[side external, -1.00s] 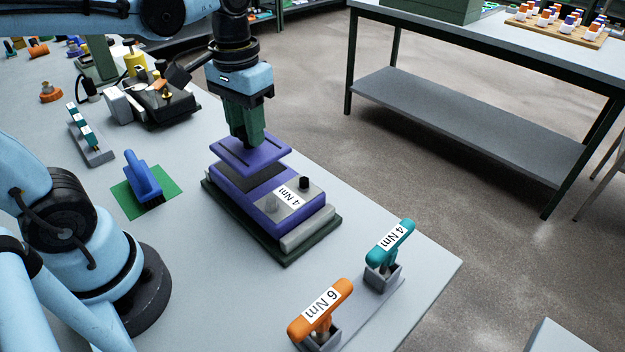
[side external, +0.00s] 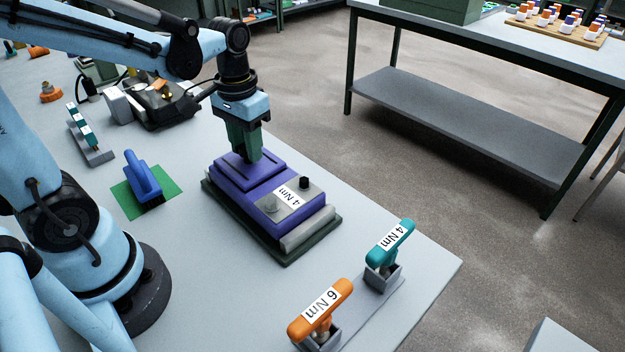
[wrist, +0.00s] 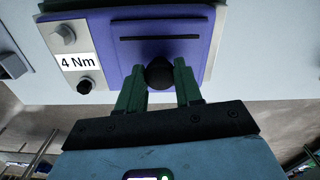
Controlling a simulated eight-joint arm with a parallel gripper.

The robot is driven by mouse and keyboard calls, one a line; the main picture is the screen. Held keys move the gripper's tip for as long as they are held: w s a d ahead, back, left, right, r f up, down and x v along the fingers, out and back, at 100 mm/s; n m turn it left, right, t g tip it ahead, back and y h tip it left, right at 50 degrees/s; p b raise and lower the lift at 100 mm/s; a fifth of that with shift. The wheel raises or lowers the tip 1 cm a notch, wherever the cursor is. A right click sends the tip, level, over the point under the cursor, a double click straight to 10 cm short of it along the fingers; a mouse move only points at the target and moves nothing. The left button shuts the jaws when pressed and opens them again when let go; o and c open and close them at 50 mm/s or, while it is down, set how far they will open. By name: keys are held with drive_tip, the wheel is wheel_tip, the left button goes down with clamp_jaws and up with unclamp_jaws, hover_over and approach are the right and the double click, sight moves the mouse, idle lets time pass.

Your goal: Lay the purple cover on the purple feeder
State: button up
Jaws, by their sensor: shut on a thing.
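The purple cover (side external: 236,172) is a flat plate with a slot. It lies level on the rear part of the purple feeder (side external: 240,202), with no gap that I can see between them. The feeder sits on a dark green base and carries a grey plate marked "4 Nm" (side external: 287,200). My gripper (side external: 250,158) points down at the cover and is shut on its dark knob. The wrist view shows the knob (wrist: 159,74) between the two green fingertips, with the cover (wrist: 160,35) beyond it. The cover's underside is hidden.
A teal 4 Nm driver (side external: 390,245) and an orange 6 Nm driver (side external: 321,310) stand in holders near the front edge. A blue brush (side external: 143,178) rests on a green mat (side external: 122,198) to the left. A grey rack (side external: 97,157) stands behind it.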

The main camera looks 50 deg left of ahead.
drive_tip(key=shift+f, duration=0.1)
drive_tip(key=o, duration=1)
drive_tip(key=shift+o, duration=0.2)
wheel_tip(320, 180, up, 12)
drive_tip(key=m+t, duration=0.2)
drive_tip(key=t, duration=0.4)
hover_over(256, 172)
wheel_tip(256, 172, down, 6)
drive_tip(key=shift+d+f, duration=0.1)
drive_tip(key=shift+f, duration=0.15)
drive_tip(key=shift+d+f+t, duration=0.3)
drive_tip(key=shift+f+t, duration=0.25)
drive_tip(key=shift+t, duration=0.05)
